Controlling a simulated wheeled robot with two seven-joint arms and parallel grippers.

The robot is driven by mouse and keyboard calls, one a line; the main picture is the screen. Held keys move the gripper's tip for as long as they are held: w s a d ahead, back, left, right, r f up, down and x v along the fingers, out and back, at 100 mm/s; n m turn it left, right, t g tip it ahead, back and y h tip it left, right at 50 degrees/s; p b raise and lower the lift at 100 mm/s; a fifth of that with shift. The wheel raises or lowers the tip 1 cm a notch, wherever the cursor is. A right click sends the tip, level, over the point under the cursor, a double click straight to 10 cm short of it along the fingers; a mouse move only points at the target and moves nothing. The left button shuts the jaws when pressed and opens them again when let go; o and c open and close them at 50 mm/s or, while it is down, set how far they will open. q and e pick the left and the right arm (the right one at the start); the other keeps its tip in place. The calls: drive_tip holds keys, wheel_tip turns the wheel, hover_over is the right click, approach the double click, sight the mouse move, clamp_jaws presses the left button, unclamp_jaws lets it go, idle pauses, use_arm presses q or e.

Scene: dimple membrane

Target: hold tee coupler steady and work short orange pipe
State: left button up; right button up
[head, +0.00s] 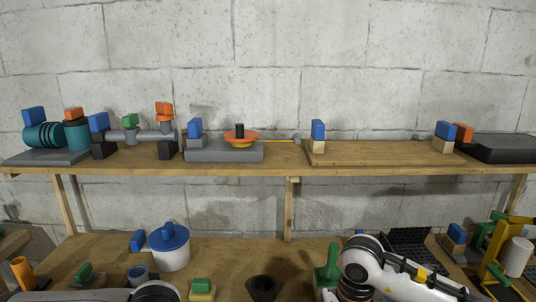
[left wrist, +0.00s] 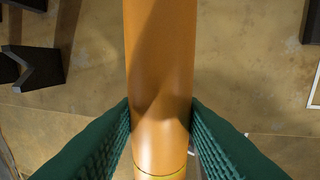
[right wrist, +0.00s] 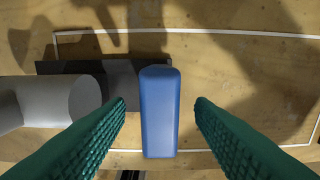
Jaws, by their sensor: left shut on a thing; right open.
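In the left wrist view the short orange pipe (left wrist: 160,70) runs lengthwise between the green ridged fingers of my left gripper (left wrist: 160,125), which is shut on it. A thin yellow band shows near its lower end. In the right wrist view my right gripper (right wrist: 160,108) is open, with a blue block (right wrist: 160,110) between its fingers and gaps on both sides. Left of the block lies a grey cylinder (right wrist: 75,100), which may be the tee coupler, by a dark support (right wrist: 118,75). Neither gripper's fingertips can be made out in the head view.
The head view shows an upper wooden shelf (head: 290,170) with a grey pipe assembly (head: 150,135) and an orange disc (head: 240,135). Below stand a white pot with a blue lid (head: 170,255), an orange cylinder (head: 22,272) and a yellow frame (head: 495,260). Dark brackets (left wrist: 38,68) lie left of the pipe.

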use_arm(q)
drive_tip(key=shift+f+b, duration=0.4)
drive_tip(key=shift+f, duration=0.2)
use_arm(e)
drive_tip(key=shift+f, duration=1.6)
clamp_jaws()
use_arm(q)
drive_tip(key=o, duration=0.4)
drive_tip(key=shift+c, duration=0.2)
drive_tip(key=c, duration=0.5)
